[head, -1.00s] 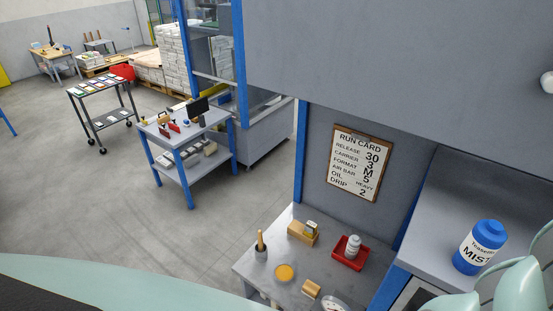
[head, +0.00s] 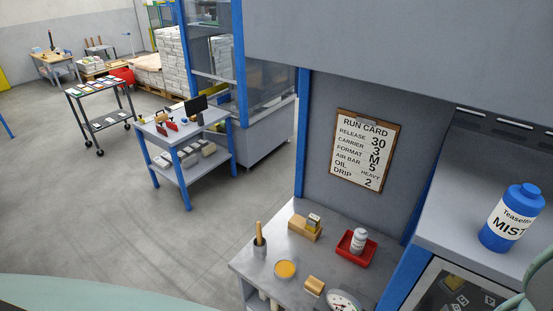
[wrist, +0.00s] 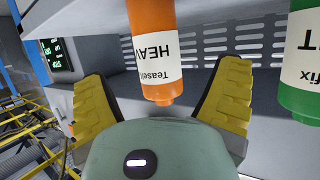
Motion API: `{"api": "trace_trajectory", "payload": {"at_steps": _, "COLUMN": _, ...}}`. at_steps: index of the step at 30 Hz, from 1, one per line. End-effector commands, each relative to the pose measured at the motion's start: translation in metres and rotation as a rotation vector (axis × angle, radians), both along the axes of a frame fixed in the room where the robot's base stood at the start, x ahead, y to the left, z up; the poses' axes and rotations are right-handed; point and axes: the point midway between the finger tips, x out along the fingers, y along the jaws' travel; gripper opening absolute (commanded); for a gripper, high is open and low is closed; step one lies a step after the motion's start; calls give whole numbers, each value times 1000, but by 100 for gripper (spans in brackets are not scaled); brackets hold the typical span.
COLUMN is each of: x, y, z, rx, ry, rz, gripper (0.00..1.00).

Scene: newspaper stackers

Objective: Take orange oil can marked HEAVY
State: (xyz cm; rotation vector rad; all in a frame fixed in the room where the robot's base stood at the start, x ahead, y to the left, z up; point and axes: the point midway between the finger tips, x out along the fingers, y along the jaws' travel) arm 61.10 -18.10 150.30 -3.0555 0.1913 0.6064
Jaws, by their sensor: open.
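The orange oil can (wrist: 153,24) with a white label reading "HEAVY" shows in the wrist view at top centre. It appears upside down there, with its narrow cap pointing down the picture. My gripper (wrist: 162,74) is open, with one yellow finger on the left of the can and one on the right. Gaps show between the can and both fingers, and the can's far end is cut off by the frame. The orange can and my gripper do not show in the head view.
A green bottle (wrist: 302,68) stands close to the right finger in the wrist view. In the head view, a blue "MIST" bottle (head: 510,218) stands on a grey shelf (head: 455,215). A run card (head: 365,150) lists oil as HEAVY. A table (head: 290,238) holds small items.

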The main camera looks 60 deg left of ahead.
Motion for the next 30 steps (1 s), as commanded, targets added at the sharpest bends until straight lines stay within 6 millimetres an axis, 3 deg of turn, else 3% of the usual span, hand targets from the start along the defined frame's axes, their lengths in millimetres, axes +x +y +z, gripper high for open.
{"api": "trace_trajectory", "payload": {"at_steps": 3, "x": 9, "y": 0, "z": -9, "rx": 0, "ry": -4, "rz": 6, "gripper": 89}}
{"api": "trace_trajectory", "payload": {"at_steps": 13, "x": 39, "y": -5, "z": -9, "rx": 6, "ry": 4, "rz": 8, "gripper": 89}}
{"api": "trace_trajectory", "payload": {"at_steps": 26, "x": 45, "y": -7, "z": -15, "rx": 2, "ry": 1, "rz": 5, "gripper": 90}}
{"api": "trace_trajectory", "payload": {"at_steps": 30, "x": 44, "y": -7, "z": -15, "rx": 3, "ry": 1, "rz": 4, "gripper": 76}}
